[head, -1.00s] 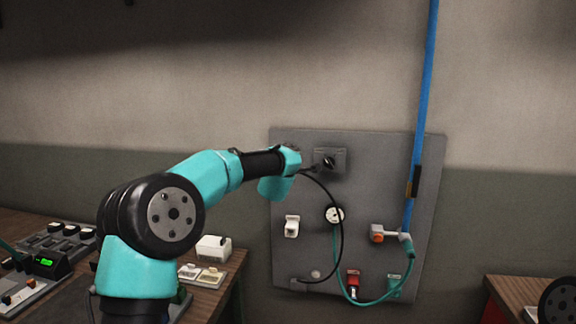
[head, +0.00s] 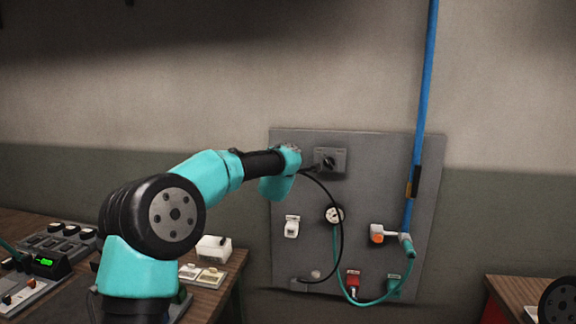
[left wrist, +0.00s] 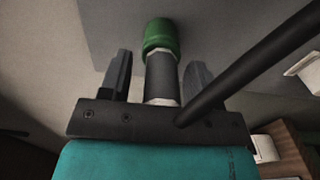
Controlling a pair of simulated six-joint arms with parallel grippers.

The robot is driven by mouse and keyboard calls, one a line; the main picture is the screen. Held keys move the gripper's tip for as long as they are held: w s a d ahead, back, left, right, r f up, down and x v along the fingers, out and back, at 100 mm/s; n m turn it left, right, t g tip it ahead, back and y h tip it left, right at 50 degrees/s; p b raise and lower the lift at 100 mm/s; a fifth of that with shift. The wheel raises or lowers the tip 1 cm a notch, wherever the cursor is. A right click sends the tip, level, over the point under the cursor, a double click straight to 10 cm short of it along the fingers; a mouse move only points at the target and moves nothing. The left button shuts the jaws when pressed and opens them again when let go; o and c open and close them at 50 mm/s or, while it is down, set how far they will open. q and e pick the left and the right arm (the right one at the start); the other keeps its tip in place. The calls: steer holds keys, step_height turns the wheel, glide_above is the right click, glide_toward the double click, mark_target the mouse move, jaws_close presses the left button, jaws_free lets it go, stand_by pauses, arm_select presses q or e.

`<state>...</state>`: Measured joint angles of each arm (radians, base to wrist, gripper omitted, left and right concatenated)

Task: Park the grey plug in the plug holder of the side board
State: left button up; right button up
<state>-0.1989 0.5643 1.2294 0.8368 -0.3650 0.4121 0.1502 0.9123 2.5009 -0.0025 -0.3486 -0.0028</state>
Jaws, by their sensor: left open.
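A grey plug (left wrist: 161,78) stands between the two fingers of my open left gripper (left wrist: 158,78) in the left wrist view. Its far end meets a green collar (left wrist: 160,38) against the grey side board (head: 380,160). Gaps show on both sides of the plug, so the fingers look apart from it. In the head view my left gripper is at the board's upper left, hidden behind its own wrist, and so is the plug. I cannot tell for certain whether the green collar is the plug holder. My right gripper is out of view.
A black cable (head: 341,225) loops down the board from near my left gripper. A rotary switch (head: 330,161) is close to its right. A gauge (head: 333,214), a white fitting (head: 291,227), a teal hose (head: 370,304) and a blue pipe (head: 424,100) are also there.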

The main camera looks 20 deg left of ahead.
arm_select(q)
steer(key=shift+f, duration=0.15)
steer(key=shift+c, duration=0.5)
steer(key=shift+w, duration=0.1)
jaws_close()
steer(key=shift+s+f, duration=0.1)
steer(key=shift+s, duration=0.2)
steer(key=shift+s+d, duration=0.1)
steer(key=shift+s, duration=0.15)
steer(key=shift+s+d, duration=0.15)
steer(key=shift+s, duration=2.3)
steer(key=shift+s, duration=0.1)
steer(key=shift+s, duration=1.05)
